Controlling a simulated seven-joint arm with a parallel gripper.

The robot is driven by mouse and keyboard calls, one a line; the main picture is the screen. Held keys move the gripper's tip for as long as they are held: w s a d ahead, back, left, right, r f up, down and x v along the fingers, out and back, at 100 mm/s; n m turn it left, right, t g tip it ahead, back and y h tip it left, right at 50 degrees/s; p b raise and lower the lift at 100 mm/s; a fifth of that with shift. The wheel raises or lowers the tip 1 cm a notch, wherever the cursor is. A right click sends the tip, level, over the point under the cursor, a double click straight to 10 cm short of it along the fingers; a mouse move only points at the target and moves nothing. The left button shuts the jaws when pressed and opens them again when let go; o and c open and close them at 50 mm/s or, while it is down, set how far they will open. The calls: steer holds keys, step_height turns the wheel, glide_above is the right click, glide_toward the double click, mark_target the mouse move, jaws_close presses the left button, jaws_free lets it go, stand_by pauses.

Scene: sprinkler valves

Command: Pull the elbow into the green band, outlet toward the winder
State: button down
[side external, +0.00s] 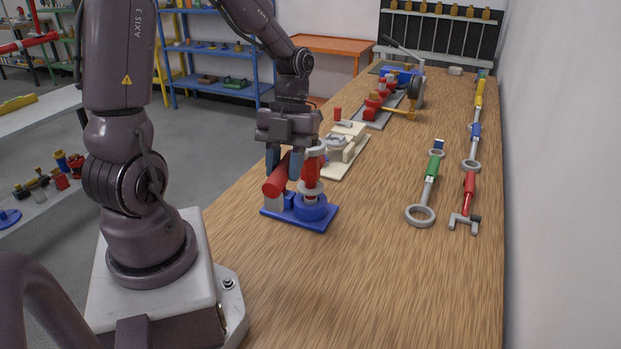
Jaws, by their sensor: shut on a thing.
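A blue fixture (322,220) stands on the bench, with a grey ring and an upright red part (311,175) on it. A slanted red cylinder (275,181), which seems to be the elbow's arm, lies to the left of the upright part. My gripper (284,166) points down, with its fingers on either side of the cylinder, shut on it. The fingers hide part of the elbow, so I cannot tell how it joins the upright part. No green band can be made out on the fixture. A machine with a grey wheel (416,90), possibly the winder, stands farther back.
A cream block fixture (340,148) is close behind the blue one. Wrenches with a green handle (432,168) and a red handle (469,184) lie at the right, near the wall. The front and middle of the wooden bench (380,270) are clear.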

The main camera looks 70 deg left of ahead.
steer(key=shift+r, duration=0.15)
steer(key=shift+r, duration=2.4)
